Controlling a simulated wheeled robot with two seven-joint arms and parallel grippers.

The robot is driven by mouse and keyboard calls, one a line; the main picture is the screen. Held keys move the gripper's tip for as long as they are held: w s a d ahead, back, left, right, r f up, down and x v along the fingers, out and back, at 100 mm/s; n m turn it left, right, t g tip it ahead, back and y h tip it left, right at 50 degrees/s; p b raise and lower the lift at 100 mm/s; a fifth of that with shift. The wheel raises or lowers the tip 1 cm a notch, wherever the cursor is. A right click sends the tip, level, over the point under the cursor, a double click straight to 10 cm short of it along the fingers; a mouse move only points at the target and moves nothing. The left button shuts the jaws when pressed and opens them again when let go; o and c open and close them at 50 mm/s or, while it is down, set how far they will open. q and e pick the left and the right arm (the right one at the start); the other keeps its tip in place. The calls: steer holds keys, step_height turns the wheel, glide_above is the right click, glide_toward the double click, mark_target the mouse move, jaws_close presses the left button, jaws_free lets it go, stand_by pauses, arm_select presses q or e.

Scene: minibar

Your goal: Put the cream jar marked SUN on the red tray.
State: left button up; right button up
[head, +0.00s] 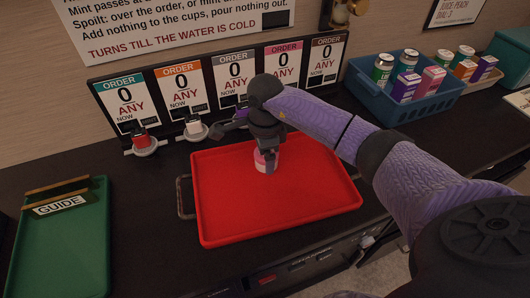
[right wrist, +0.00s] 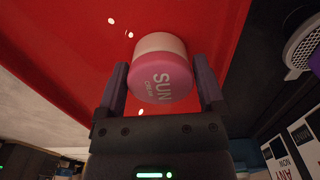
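The cream jar (right wrist: 163,75) is between the two fingers of my right gripper (right wrist: 161,75) in the right wrist view. It has a pale body and a pink part marked SUN facing the camera. In the head view, the jar (head: 265,160) shows just under my right gripper (head: 266,147), over the middle of the red tray (head: 235,215). I cannot tell whether the jar rests on the tray or hangs just above it. The fingers are close beside the jar; whether they press on it is not clear. My left gripper is not in view.
A green tray (head: 75,245) with a GUIDE sign lies to the left. Several order cards (head: 180,90) stand behind the red tray, with small items on round holders in front. A blue crate (head: 375,98) with cans and boxes stands at the back right.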

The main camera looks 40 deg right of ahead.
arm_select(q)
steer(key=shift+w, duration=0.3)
arm_select(e)
steer(key=shift+o, duration=0.4)
steer(key=shift+r, duration=0.1)
arm_select(q)
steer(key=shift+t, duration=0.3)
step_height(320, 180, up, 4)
steer(key=p, duration=0.4)
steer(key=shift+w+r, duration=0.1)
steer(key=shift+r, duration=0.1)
arm_select(e)
step_height(320, 180, up, 12)
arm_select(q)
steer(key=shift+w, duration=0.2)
